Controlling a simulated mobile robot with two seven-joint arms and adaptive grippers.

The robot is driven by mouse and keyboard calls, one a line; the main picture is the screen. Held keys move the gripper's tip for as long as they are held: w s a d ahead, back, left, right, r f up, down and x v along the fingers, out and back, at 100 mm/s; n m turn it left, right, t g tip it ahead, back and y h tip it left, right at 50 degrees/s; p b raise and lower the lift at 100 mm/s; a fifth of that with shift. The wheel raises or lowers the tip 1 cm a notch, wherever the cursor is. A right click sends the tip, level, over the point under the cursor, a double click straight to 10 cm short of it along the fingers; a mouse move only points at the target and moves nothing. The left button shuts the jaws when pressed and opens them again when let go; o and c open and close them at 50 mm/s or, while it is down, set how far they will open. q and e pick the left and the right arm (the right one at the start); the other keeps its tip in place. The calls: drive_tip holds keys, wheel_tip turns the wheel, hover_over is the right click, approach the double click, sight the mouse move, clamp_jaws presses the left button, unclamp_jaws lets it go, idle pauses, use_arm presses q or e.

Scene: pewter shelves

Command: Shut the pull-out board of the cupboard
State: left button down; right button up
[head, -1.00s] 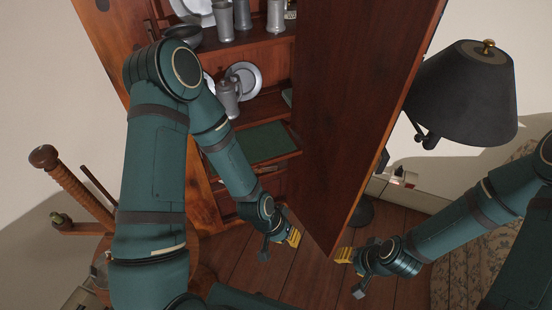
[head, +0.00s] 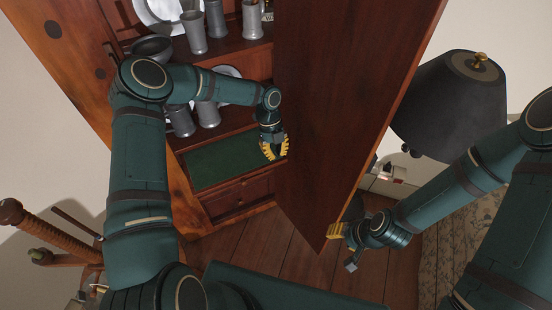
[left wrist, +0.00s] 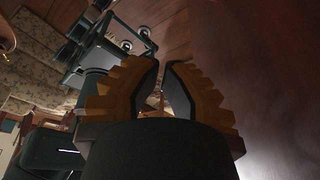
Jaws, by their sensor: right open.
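The cupboard (head: 178,190) stands on the left with its shelves showing. Its pull-out board (head: 218,163), with a green top and wooden rim, sticks out above a drawer. My left gripper (head: 272,152) is at the right end of the board, beside the inner face of the open door (head: 330,110). Whether it touches either is unclear. In the left wrist view its fingers (left wrist: 161,62) show a narrow gap with nothing clearly held. My right gripper (head: 334,231) is open at the lower outer edge of the door, partly hidden by it.
Pewter mugs (head: 194,32) and plates stand on the shelves above the board. A dark lampshade (head: 450,105) is at the right, near my right arm. A wooden stand with a turned post (head: 55,232) is at the lower left. Bare floor (head: 250,240) lies in front.

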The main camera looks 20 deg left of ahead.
use_arm(q)
drive_tip(key=b+x, duration=0.2)
drive_tip(key=x, duration=0.8)
drive_tip(key=w+a, duration=0.2)
drive_tip(key=shift+w+a+r, duration=0.15)
drive_tip(key=shift+w+a, duration=0.1)
drive_tip(key=shift+w, duration=0.15)
use_arm(e)
wheel_tip(320, 180, down, 2)
drive_tip(key=shift+w+f, duration=0.1)
